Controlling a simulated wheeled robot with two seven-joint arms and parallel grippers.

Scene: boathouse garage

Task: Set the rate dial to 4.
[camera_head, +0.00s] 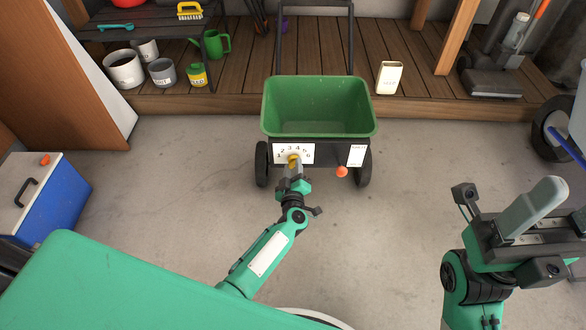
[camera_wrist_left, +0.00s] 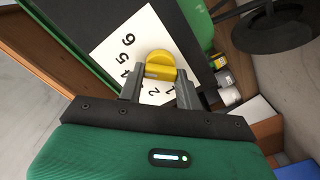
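The yellow rate dial (camera_head: 292,160) sits on a white number plate (camera_head: 308,148) on the front of a green spreader (camera_head: 318,105). In the left wrist view, the dial (camera_wrist_left: 160,66) is between the two fingers of my left gripper (camera_wrist_left: 160,78), one on each side. A narrow gap seems to show beside the dial, so the fingers look open around it. Digits on the plate (camera_wrist_left: 118,42) are partly covered by the dial and fingers; I cannot tell which number it points to. My right gripper (camera_head: 548,208) is raised at the right, away from the spreader.
An orange knob (camera_head: 342,171) and a second white label (camera_head: 356,156) are right of the dial. A blue cooler (camera_head: 45,205) stands at left. Pots and a green watering can (camera_head: 215,44) are on the wooden deck behind. Concrete floor (camera_head: 400,200) around the spreader is clear.

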